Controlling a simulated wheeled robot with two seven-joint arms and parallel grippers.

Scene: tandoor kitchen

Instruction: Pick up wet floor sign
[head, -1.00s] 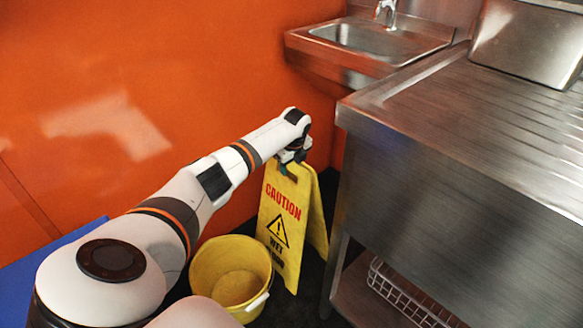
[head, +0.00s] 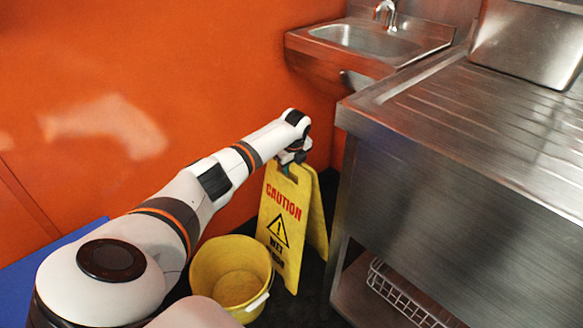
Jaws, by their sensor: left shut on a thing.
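The yellow wet floor sign (head: 283,222) stands upright as an A-frame on the dark floor, with red CAUTION lettering and a warning triangle. My left gripper (head: 291,164) is at the sign's top edge and shut on it, with the arm reaching in from the left. The fingertips are small and partly hidden by the wrist. My right gripper is not in the head view.
A yellow bucket (head: 232,272) stands on the floor just left of the sign. A steel counter (head: 440,180) is close on the right, with a wire basket (head: 400,296) beneath. A steel sink (head: 365,40) hangs behind. An orange wall (head: 200,70) bounds the left.

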